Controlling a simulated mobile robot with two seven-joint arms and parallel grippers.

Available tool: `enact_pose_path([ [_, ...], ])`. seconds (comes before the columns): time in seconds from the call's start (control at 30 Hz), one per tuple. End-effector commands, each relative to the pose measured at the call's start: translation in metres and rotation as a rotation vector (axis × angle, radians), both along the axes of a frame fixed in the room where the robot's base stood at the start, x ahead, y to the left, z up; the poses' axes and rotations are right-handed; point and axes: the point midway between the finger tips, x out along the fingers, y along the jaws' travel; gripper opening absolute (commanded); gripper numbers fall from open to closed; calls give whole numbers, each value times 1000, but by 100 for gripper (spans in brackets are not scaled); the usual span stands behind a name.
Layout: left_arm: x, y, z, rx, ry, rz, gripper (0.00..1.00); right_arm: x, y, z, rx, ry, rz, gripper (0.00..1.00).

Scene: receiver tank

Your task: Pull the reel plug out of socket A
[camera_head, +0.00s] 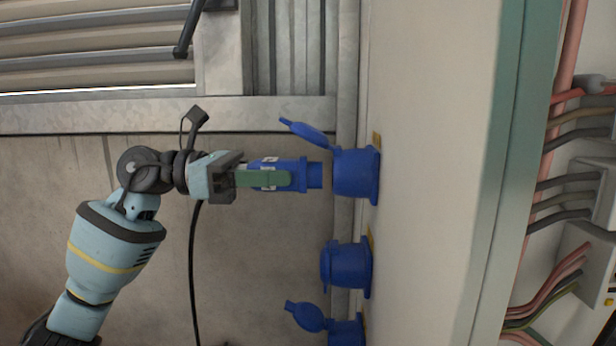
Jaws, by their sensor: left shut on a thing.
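My left gripper (278,178) comes in from the left and is shut on the blue reel plug (298,175), with a green finger across its side. The plug lies level, its nose pointing right at the top blue socket (355,172) on the cabinet's side. A narrow gap shows between the plug's nose and the socket's mouth. That socket's lid (307,132) stands open up and to the left. The letter marking socket A cannot be read. A black cable (192,270) hangs down behind my gripper. My right gripper is not in view.
Two more blue sockets sit below: a middle one (347,268) and a bottom one (347,329) with its lid (305,316) out to the left. The pale cabinet wall (430,150) bounds the right, with wires beyond. Room left of the sockets is mostly free.

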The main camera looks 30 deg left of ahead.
Motion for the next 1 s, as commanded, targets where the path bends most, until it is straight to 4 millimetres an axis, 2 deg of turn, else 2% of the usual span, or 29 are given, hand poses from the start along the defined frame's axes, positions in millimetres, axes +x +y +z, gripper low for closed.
enact_pose_path([
  [0.57, -5, 7, 1, -2, -3, 1, 2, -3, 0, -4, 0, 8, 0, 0],
  [0.6, -5, 7, 1, -2, -3, 1, 33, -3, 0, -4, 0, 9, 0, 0],
  [0.77, -5, 7, 1, -2, -3, 1, 12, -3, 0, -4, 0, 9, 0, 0],
  [1.0, -5, 7, 2, -2, -3, 1, 11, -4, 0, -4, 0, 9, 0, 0],
])
